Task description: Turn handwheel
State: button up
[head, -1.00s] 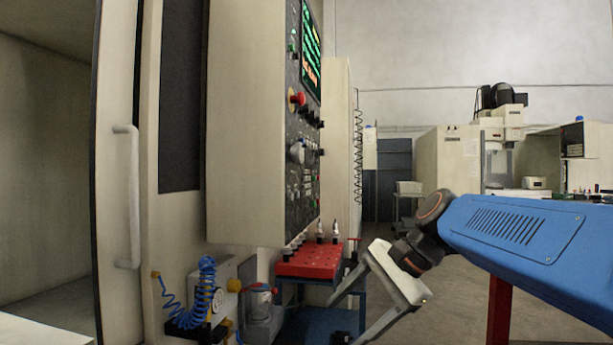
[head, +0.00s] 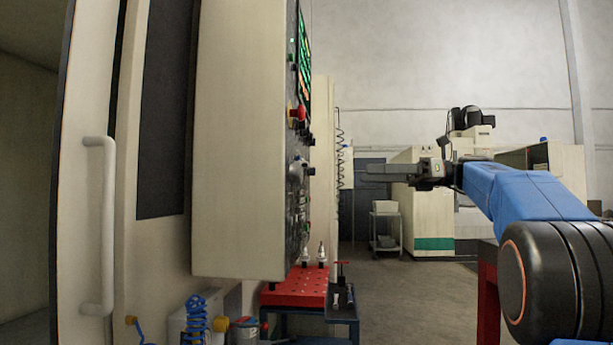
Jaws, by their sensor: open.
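The machine's control panel (head: 295,140) is seen nearly edge-on at the centre left. A round grey dial (head: 296,171) sticks out from it below the red button; it looks like the handwheel, but the steep angle hides its face. My gripper (head: 364,172) is to the right of the panel, at about the dial's height in the picture, with its fingers pointing left. The gripper is open and seems empty; it is seen from the side, so the gap is hard to make out. It appears apart from the panel.
A red emergency button (head: 298,114) is above the dial. Below the panel stands a red perforated table (head: 295,287) with tool holders on it. A machine door with a white handle (head: 98,225) is at the left. Open floor (head: 420,300) lies to the right.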

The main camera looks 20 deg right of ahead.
aim_at(299, 172)
jog(key=x, duration=1.7)
jog(key=shift+a, duration=0.15)
jog(key=c, duration=1)
